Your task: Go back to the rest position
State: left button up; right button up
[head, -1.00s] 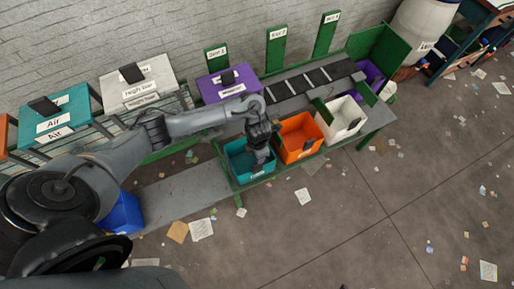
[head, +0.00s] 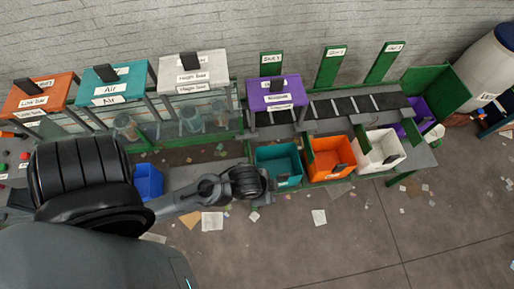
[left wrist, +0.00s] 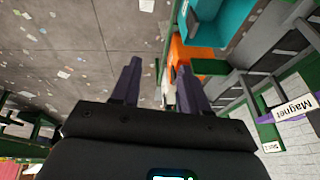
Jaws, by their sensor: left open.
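My left gripper (left wrist: 159,68) shows in the left wrist view with its two dark fingers apart and nothing between them. In the head view my left arm reaches in from the lower left, and its wrist end is beside the front left corner of the teal bin (head: 264,152), outside it. The fingers are hard to make out there. The teal bin also shows in the left wrist view (left wrist: 205,22), beyond the fingers to the right, with the orange bin (left wrist: 188,52) near it. My right gripper is in neither view.
The orange bin (head: 316,172) and white bin (head: 365,165) stand right of the teal bin. A blue bin (head: 149,180) is at left by my arm. Labelled orange, teal, white and purple boxes line the belt at the back. Littered open floor (head: 400,240) lies in front.

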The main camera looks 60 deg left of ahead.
pick_arm(q)
jog(key=s+a+n, duration=0.1)
jog(key=s+a+r+n, duration=0.1)
jog(key=n, duration=0.1)
jog(key=shift+s+g, duration=0.3)
jog(key=shift+s, duration=0.1)
jog(key=shift+r, duration=0.1)
